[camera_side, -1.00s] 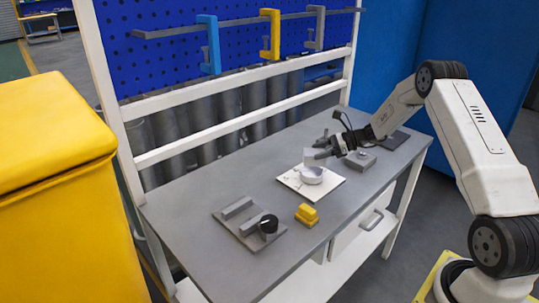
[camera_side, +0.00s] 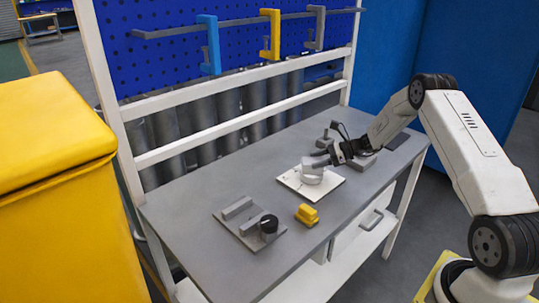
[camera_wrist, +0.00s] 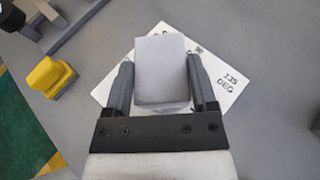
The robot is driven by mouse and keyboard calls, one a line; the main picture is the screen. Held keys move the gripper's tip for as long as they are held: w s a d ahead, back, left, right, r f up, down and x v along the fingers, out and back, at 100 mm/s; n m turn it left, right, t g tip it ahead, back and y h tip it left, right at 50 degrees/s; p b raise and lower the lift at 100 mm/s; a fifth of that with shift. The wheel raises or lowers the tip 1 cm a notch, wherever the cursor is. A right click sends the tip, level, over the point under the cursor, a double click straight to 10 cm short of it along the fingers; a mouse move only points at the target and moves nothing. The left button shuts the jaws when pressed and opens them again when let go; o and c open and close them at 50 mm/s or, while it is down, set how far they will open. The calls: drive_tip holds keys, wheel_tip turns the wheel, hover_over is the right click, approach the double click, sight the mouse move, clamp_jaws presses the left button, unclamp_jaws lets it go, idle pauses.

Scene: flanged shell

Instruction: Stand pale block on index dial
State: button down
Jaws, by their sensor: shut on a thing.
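The pale block (camera_wrist: 162,68) sits between the two dark fingers of my gripper (camera_wrist: 163,85) in the wrist view, and the gripper is shut on it. In the side view my gripper (camera_side: 326,158) comes in from the right, with the block (camera_side: 311,164) directly over the index dial (camera_side: 310,179). The dial is a pale round piece on a white marked plate (camera_side: 328,192). The block hides most of the dial in the wrist view. I cannot tell whether block and dial touch.
A yellow block (camera_side: 307,214) lies in front of the plate. A grey fixture with a black knob (camera_side: 268,225) is at the left. The bench (camera_side: 200,190) is bare at the back left.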

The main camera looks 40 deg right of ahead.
drive_tip(key=shift+f, duration=0.1)
unclamp_jaws()
drive_tip(key=shift+s+d+r, duration=0.1)
drive_tip(key=shift+d+r, duration=0.05)
drive_tip(key=shift+r, duration=0.05)
drive_tip(key=v, duration=1.1)
drive_tip(key=shift+s+d, duration=0.2)
drive_tip(key=shift+s, duration=0.05)
